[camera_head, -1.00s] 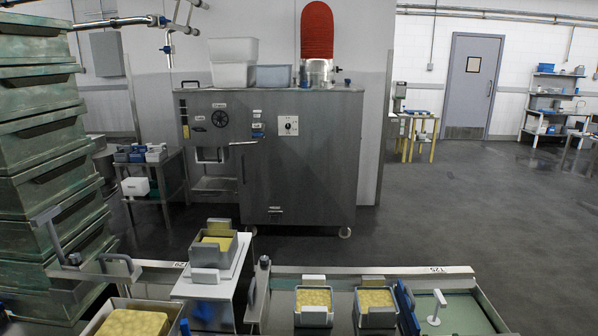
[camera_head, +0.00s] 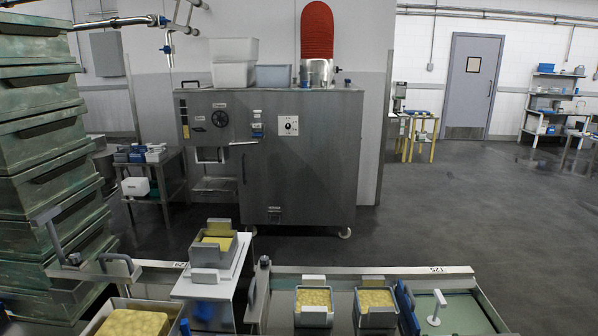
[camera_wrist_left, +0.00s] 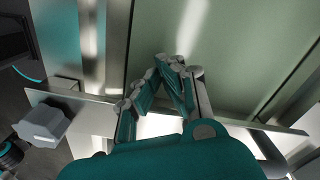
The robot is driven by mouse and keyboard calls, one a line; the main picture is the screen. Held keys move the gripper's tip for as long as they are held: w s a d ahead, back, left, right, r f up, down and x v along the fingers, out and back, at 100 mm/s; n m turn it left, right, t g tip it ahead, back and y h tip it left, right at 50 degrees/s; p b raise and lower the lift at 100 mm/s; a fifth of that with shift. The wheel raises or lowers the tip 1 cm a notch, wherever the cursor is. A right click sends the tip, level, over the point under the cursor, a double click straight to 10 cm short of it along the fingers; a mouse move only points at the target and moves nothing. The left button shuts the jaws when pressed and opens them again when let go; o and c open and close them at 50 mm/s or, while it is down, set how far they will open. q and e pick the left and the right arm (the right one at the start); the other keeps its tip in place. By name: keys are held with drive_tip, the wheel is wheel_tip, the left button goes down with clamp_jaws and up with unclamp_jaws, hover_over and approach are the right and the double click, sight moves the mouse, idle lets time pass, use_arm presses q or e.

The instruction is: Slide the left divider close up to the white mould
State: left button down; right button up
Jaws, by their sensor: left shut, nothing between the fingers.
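My left gripper (camera_wrist_left: 170,66) shows only in the left wrist view. Its fingers meet at the tips, with nothing between them, over a pale green surface. In the head view, an upright grey plate with a dark knob (camera_head: 259,297) stands right of a white stand; I cannot tell for sure that it is the left divider. A pale open box with yellow cheese (camera_head: 97,318) is cut off at the bottom left; I cannot tell whether it is the white mould. My right gripper is in neither view.
A metal rail (camera_head: 350,270) crosses behind the work area. Two grey moulds with yellow cheese stand near it, one on the left (camera_head: 313,319) and one on the right (camera_head: 377,319). A blue panel (camera_head: 405,306) stands beside them. Green crates (camera_head: 50,185) are stacked at the left.

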use_arm(q)
drive_tip(key=shift+s+d, duration=0.1)
drive_tip(key=shift+d, duration=2.95)
drive_tip(key=shift+a+p, duration=0.4)
drive_tip(key=shift+a, duration=0.95)
wheel_tip(320, 180, up, 10)
drive_tip(key=p, duration=1)
